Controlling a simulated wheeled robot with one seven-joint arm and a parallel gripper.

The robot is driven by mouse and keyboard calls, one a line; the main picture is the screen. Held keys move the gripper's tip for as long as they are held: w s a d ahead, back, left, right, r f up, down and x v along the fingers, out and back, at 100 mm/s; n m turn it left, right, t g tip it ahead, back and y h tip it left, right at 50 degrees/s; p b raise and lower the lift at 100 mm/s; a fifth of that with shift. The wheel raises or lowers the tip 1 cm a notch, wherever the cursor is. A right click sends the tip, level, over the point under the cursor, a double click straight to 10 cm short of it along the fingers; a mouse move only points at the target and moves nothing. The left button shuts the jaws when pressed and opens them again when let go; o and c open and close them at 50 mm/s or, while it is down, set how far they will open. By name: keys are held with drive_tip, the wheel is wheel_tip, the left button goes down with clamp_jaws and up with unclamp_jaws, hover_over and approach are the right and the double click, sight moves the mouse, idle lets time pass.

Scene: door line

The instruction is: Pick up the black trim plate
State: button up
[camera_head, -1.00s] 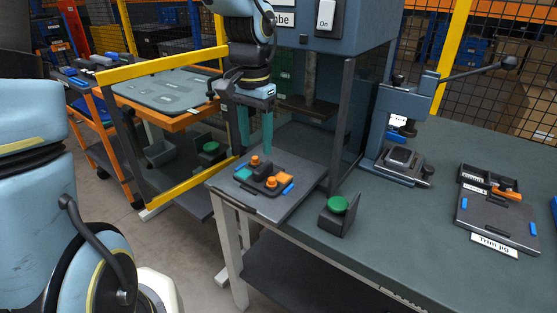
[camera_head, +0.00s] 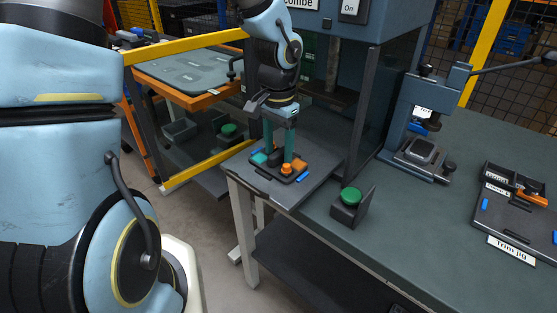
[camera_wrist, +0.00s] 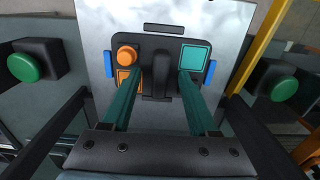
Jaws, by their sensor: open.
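A black plate (camera_wrist: 147,41) lies on a grey sliding table at the open front of the combe machine. In the wrist view it bears an orange knob, an orange square, a teal square and a raised black block (camera_wrist: 157,84) in the middle. Blue tabs sit at its two sides. The plate also shows in the head view (camera_head: 292,177), partly hidden by my fingers. My gripper (camera_head: 278,156) points down over it. Its two teal fingers are open, one on each side of the raised block, with a gap to each. Whether the fingertips touch the plate cannot be told.
A green button (camera_head: 351,196) on a dark box stands right of the plate. Another green button (camera_head: 229,130) is beyond the yellow frame (camera_head: 192,44). The machine's dark post (camera_head: 359,115) rises behind. A lever press (camera_head: 425,125) and the trim jig (camera_head: 510,215) stand further right.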

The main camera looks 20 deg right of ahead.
clamp_jaws()
idle(0.3)
idle(0.3)
